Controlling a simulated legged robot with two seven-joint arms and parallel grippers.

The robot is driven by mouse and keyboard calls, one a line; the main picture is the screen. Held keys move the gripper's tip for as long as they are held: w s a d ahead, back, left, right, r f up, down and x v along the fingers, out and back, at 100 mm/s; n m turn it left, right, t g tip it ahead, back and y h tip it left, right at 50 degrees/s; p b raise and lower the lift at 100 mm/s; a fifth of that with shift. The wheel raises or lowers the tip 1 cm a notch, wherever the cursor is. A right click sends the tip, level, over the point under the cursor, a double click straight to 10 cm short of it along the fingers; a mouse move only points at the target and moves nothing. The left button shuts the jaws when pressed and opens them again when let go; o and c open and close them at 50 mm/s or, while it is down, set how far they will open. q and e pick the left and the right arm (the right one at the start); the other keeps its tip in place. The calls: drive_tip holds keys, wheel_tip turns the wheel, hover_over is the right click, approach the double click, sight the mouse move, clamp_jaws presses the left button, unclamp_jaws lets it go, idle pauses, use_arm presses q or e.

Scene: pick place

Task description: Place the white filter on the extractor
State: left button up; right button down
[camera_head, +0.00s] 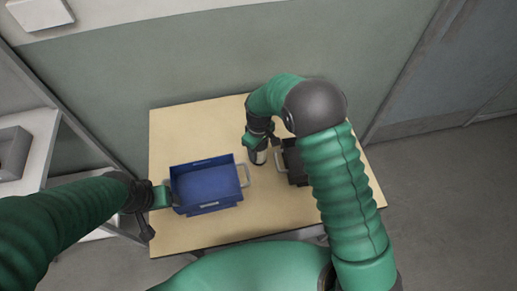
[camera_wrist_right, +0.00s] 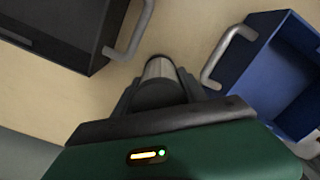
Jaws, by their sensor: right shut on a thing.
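A pale grey-white cylinder (camera_head: 258,157), which looks like the white filter, is on or just above the table between the two crates. It also shows in the right wrist view (camera_wrist_right: 160,67), with a dark part nearer the palm. My right gripper (camera_head: 260,143) is shut on it, with a finger on each side in the wrist view (camera_wrist_right: 158,90). Whether the cylinder touches the table is unclear. No extractor can be made out. My left gripper (camera_head: 150,214) is at the blue crate's left side, and its fingers are too unclear to read.
A blue crate (camera_head: 208,209) with metal handles stands left of the cylinder. A black crate (camera_head: 295,164) stands right of it, partly hidden by my right arm. The wooden table (camera_head: 190,126) is clear at the back left. White shelving (camera_head: 29,167) stands at the left.

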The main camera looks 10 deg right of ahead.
drive_tip(key=shift+a, duration=0.15)
drive_tip(key=c, duration=1.1)
unclamp_jaws()
drive_tip(key=shift+a, duration=0.2)
drive_tip(key=o, duration=0.5)
drive_tip(key=shift+a, duration=0.2)
drive_tip(key=shift+c, duration=0.2)
drive_tip(key=shift+d, duration=0.1)
